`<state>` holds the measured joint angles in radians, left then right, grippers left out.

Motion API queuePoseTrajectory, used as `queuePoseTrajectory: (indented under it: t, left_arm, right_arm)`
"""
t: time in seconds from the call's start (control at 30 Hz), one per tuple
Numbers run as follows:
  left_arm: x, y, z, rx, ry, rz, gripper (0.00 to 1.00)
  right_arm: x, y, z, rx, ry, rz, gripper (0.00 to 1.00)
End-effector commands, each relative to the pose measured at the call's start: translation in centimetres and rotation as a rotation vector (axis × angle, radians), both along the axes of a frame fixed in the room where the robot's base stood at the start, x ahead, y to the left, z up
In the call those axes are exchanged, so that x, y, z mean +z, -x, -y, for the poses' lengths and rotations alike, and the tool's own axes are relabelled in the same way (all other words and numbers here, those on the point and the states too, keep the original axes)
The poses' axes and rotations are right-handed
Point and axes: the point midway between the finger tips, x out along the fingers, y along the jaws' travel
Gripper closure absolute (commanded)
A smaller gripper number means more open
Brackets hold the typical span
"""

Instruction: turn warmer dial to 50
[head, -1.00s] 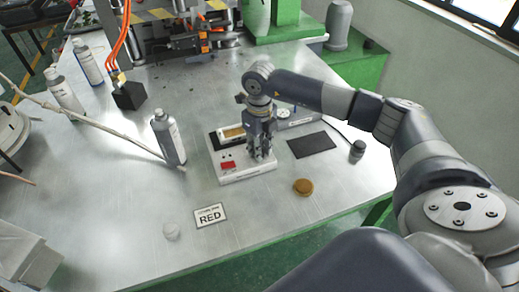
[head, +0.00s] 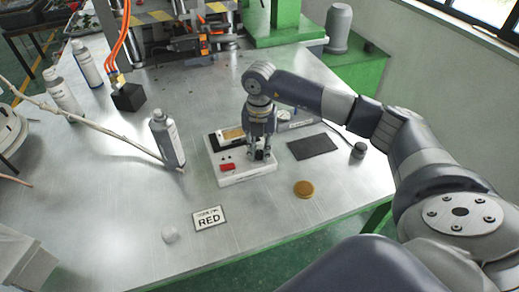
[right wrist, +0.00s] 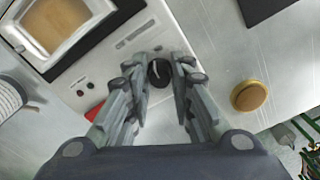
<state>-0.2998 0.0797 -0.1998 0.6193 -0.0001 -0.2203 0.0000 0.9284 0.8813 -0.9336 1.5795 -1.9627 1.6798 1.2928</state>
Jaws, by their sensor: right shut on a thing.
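The warmer (head: 242,172) is a white box on the metal table, with a red switch (head: 227,168) on its front left. Its black dial (right wrist: 158,74) with a white mark shows in the right wrist view, between the fingers. My right gripper (head: 262,155) points down over the warmer's front right; in the right wrist view its fingers (right wrist: 160,82) are on both sides of the dial and shut on it. The dial's number scale is too small to read. My left gripper is not in view.
A grey bottle (head: 167,139) stands left of the warmer. A black mat (head: 313,146) lies to the right, near a small black cylinder (head: 358,150). The front table is mostly clear.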

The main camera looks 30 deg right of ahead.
Motion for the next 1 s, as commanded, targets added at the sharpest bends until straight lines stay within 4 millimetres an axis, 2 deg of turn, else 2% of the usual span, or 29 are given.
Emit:
queuePoseTrajectory:
  t: [0.2, 0.5, 1.0]
  left_arm:
    - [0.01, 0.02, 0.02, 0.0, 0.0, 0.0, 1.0]
    - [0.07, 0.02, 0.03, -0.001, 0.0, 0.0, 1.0]
    - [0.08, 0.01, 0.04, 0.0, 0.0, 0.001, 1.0]
  right_arm:
    - [0.15, -0.12, 0.04, -0.179, 0.0, 0.004, 1.0]
    - [0.15, -0.14, 0.06, -0.343, 0.001, 0.005, 1.0]
    - [0.15, -0.14, 0.07, -0.411, 0.001, 0.005, 1.0]
